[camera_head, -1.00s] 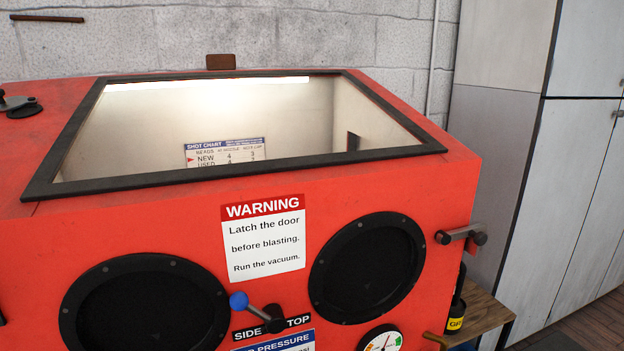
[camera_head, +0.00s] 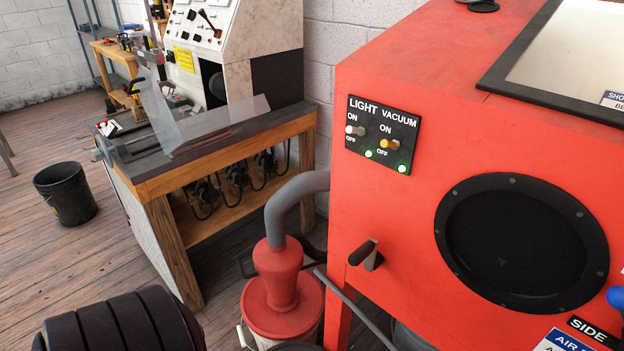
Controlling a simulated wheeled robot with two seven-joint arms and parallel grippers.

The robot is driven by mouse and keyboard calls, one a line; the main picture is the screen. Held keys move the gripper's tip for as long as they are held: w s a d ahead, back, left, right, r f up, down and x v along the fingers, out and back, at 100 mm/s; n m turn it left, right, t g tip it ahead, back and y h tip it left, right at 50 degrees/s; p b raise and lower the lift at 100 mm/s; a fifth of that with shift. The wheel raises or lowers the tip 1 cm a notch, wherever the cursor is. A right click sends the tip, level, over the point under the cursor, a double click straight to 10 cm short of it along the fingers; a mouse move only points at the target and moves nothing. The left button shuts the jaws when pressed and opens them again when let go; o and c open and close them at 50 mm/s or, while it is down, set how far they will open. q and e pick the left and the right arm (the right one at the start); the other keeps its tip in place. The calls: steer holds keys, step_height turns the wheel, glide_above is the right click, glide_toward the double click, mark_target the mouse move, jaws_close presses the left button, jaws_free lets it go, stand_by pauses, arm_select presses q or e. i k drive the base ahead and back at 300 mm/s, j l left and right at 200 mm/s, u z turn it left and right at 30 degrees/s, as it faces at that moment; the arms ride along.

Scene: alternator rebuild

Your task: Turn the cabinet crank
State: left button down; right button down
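The red blasting cabinet (camera_head: 385,215) fills the right of the head view. A blue knob (camera_head: 616,297) shows at the right edge beside the SIDE label (camera_head: 592,331); the rest of its lever is cut off. A dark handle (camera_head: 366,254) sticks out low on the cabinet's front left. I cannot tell which of these is the crank. Neither of my grippers is in view.
A black panel (camera_head: 382,133) has LIGHT and VACUUM switches with green lamps lit. A grey hose runs to a red-topped vacuum (camera_head: 282,312) left of the cabinet.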

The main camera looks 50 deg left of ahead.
mark_target(368, 252)
steer(key=u, duration=1.05)
